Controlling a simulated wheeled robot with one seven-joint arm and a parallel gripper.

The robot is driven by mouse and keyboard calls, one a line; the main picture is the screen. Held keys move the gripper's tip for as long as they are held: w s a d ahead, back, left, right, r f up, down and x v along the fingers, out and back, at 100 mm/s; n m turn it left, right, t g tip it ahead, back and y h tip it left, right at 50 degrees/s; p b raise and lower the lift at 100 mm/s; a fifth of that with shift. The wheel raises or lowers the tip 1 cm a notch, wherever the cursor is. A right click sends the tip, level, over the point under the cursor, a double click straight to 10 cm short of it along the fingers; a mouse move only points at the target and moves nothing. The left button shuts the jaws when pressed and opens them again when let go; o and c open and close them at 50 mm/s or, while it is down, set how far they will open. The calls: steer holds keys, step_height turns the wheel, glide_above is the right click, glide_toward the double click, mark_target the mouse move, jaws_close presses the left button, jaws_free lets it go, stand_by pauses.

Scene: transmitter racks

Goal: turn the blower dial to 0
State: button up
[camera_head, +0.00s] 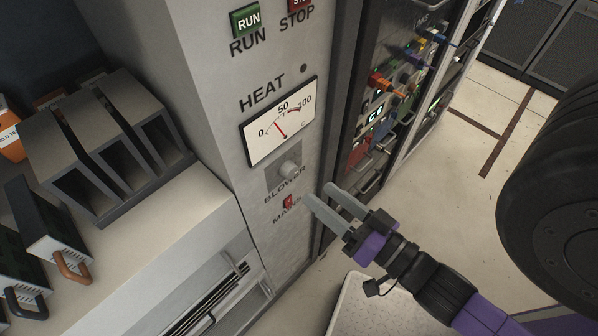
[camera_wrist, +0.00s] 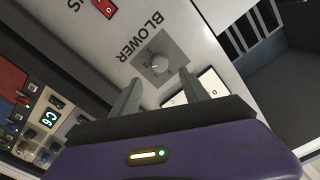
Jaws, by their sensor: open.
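The blower dial (camera_head: 289,169) is a small grey knob on a square grey plate, below the heat meter (camera_head: 280,122) and above the word BLOWER on the pale cabinet front. In the wrist view the dial (camera_wrist: 158,63) appears upside down, beyond and between my fingertips. In the wrist view my gripper (camera_wrist: 160,84) shows both fingers apart, not around the dial.
A red MAINS switch (camera_head: 288,202) sits just below the dial, near my fingers. Green RUN (camera_head: 245,20) and red STOP (camera_head: 299,5) buttons are higher up. A rack with coloured plugs (camera_head: 380,82) stands to the right. A shelf with a dark slotted holder (camera_head: 105,145) is left.

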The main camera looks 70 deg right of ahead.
mark_target(293, 172)
steer(key=shift+p+x, duration=0.95)
steer(key=shift+x, duration=2.75)
jaws_close()
